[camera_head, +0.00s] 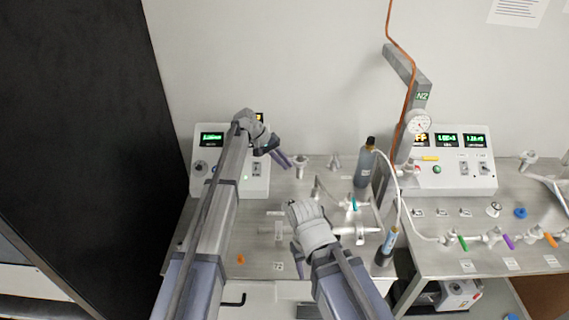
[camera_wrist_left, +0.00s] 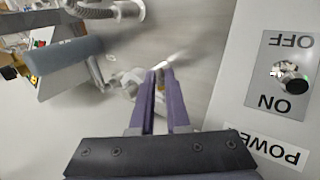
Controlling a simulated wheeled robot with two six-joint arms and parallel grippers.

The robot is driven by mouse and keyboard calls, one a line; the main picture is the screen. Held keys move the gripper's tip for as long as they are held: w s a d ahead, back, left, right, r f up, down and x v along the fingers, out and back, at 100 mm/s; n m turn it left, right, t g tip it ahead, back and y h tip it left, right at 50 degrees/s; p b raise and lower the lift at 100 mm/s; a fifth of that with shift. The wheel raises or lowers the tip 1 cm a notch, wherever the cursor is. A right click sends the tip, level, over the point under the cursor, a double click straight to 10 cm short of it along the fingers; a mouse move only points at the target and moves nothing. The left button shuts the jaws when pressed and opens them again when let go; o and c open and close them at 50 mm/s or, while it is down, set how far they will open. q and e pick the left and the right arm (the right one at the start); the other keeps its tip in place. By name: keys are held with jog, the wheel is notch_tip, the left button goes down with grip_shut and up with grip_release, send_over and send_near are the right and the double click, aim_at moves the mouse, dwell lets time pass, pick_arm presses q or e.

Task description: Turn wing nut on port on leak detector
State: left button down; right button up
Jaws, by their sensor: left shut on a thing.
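My left gripper (camera_head: 286,163) reaches over the left bench, in front of the leak detector (camera_head: 257,181), a white box with a green display. Its purple fingers point down beside a small metal port fitting (camera_head: 300,163). In the left wrist view, the two fingers of my left gripper (camera_wrist_left: 160,72) are close together, shut on a small pale metal piece at their tips, seemingly the wing nut (camera_wrist_left: 167,66); the fingers mostly hide it. The right gripper (camera_head: 297,252) hangs low over the bench's front half; its jaws are largely hidden by its own wrist.
A dark cylinder (camera_head: 364,168) and a hose stand to the right. Another metal fitting (camera_head: 335,163) stands nearby. A second control box (camera_head: 455,178) sits on the right bench. The power switch panel (camera_wrist_left: 284,75) is close on the right in the left wrist view.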

dwell(0.5)
pick_arm(q)
jog(key=c, duration=1.2)
grip_release()
jog(key=shift+o, duration=0.2)
jog(key=shift+r, duration=0.1)
pick_arm(e)
jog(key=shift+r, duration=0.15)
pick_arm(q)
jog(key=p+v, duration=0.6)
jog(key=v, duration=0.1)
jog(key=shift+a+r, duration=0.25)
jog(key=shift+a, duration=0.05)
pick_arm(e)
notch_tip(320, 180, up, 6)
